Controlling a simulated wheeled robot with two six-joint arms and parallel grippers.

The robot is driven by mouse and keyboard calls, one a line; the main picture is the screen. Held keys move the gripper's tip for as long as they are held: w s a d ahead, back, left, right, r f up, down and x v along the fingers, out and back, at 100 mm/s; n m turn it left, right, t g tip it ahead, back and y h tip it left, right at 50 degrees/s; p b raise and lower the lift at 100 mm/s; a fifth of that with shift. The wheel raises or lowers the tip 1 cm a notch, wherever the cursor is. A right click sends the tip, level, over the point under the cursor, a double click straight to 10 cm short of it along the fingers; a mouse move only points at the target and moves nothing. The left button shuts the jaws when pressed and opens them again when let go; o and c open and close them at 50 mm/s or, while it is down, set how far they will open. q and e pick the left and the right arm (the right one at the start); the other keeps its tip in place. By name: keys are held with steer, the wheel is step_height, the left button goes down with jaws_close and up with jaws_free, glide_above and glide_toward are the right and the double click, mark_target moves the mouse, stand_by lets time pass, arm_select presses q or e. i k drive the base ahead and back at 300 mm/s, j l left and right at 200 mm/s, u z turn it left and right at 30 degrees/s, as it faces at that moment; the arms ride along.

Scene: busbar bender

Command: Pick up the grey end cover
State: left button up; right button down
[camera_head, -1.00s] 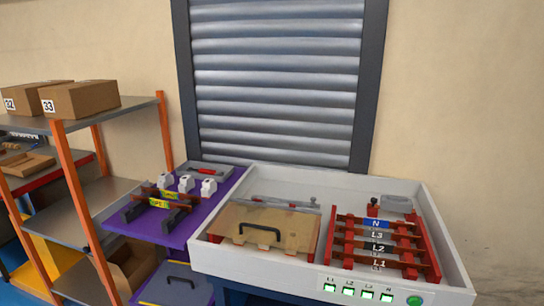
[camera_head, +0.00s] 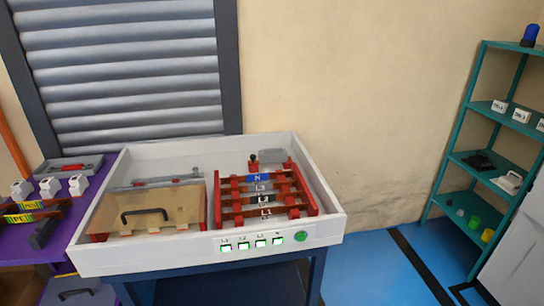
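A small grey block-like piece (camera_head: 271,156) lies at the back right inside the white tray, behind the red busbar rack (camera_head: 228,206). It may be the grey end cover; I cannot tell for sure at this size. A grey box with a red part on it (camera_head: 68,168) lies on the purple table at the left. A wooden-looking plate with a black handle (camera_head: 110,208) covers the left part of the tray. Neither of my grippers is in view.
The white tray (camera_head: 140,254) stands on a blue frame, with lit green buttons on its front. White pieces (camera_head: 76,185) stand on the purple table (camera_head: 25,248). A teal shelf (camera_head: 456,156) holds small items at the right. The blue floor (camera_head: 375,262) between is clear.

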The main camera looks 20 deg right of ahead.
mark_target(277, 155)
steer(key=i+l, duration=0.2)
steer(key=l, duration=0.4)
steer(key=i+l+u, duration=0.1)
steer(key=l, duration=0.55)
steer(key=i+l, duration=0.2)
steer(key=l, duration=0.4)
steer(key=i+l+u, duration=0.1)
steer(key=l, duration=0.55)
steer(key=i+l, duration=0.2)
steer(key=l, duration=0.45)
steer(key=i+l+u, duration=0.1)
steer(key=l, duration=0.55)
steer(key=i+l, duration=0.15)
steer(key=l, duration=0.5)
steer(key=i+l+u, duration=0.15)
steer(key=l, duration=0.5)
